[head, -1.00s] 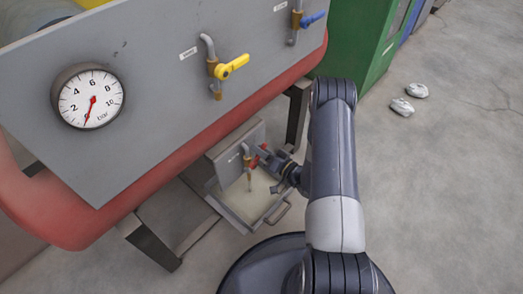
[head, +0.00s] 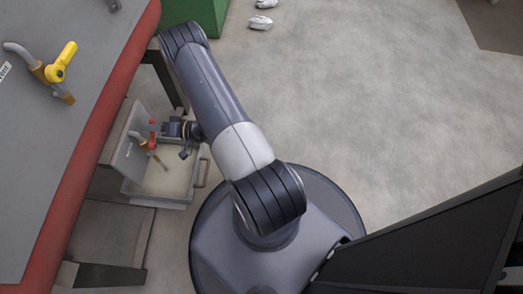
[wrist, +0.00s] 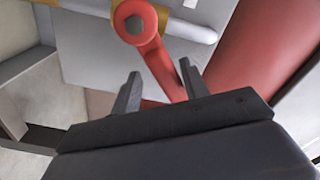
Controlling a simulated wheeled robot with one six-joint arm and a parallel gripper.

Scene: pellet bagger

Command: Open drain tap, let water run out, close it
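The drain tap (head: 150,144) has a red lever and a brass spout, low under the red-edged machine in the head view. Its spout points down over a tray (head: 198,178) with pale, cloudy contents. I cannot tell whether water is running. In the wrist view the red lever (wrist: 157,55) runs from its round pivot at the top down between my fingers, roughly crosswise to the pale pipe (wrist: 190,28). My gripper (wrist: 160,90) is open, with one finger each side of the lever's lower part. The right finger is close to the lever; contact is unclear.
A yellow-handled tap (head: 60,62) sits on the grey panel above. A dark metal leg (head: 168,80) stands behind my arm. A green cabinet (head: 200,12) and two pale crumpled items (head: 260,22) are at the back. The floor to the right is open.

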